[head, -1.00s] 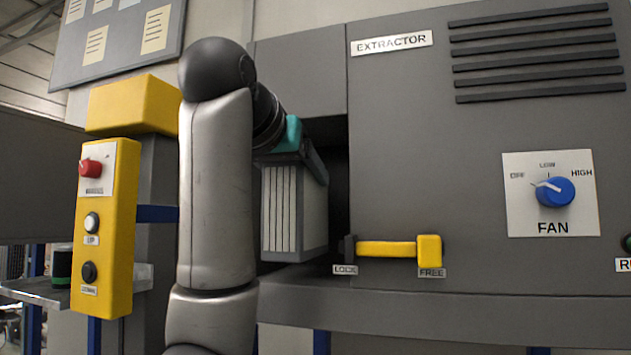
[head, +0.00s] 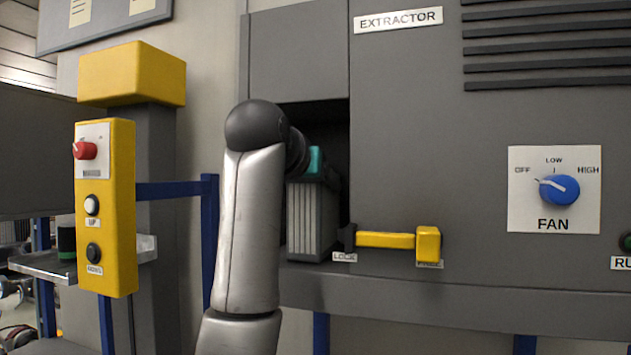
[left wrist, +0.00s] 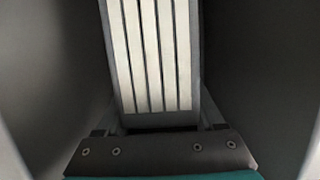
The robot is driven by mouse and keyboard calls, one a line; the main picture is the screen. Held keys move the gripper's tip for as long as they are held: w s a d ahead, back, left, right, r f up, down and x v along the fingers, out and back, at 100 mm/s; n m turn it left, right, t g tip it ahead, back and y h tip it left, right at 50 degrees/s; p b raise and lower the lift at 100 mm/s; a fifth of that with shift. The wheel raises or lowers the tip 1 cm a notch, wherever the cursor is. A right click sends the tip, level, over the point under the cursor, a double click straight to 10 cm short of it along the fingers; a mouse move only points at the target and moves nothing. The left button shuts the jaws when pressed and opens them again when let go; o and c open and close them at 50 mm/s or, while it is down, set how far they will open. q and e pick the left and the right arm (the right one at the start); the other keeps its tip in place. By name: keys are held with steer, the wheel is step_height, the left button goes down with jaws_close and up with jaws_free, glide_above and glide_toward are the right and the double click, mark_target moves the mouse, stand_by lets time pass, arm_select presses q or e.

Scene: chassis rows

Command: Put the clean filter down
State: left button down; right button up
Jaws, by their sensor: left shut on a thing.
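The clean filter (head: 308,225) is a grey-framed block with pale pleats. It stands upright in the dark opening of the extractor (head: 405,120), left of the yellow lock lever. My left gripper (head: 314,178), teal at its wrist, is shut on the filter's top. In the left wrist view the pale pleats (left wrist: 155,55) run away from my gripper (left wrist: 160,128), with dark walls on both sides. Whether the filter's underside rests on the opening's floor cannot be told. My right gripper is not in view.
The yellow lever (head: 385,240) lies level between the LOCK and FREE labels, its handle at FREE. A blue fan knob (head: 558,189) is at the right. A yellow control box (head: 106,205) and a metal shelf (head: 45,265) stand at the left.

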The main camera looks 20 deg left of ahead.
arm_select(q)
steer(key=shift+s, duration=0.1)
steer(key=shift+f, duration=0.1)
steer(key=shift+c, duration=2.2)
jaws_free()
steer(key=o, duration=0.4)
steer(key=shift+o, duration=0.2)
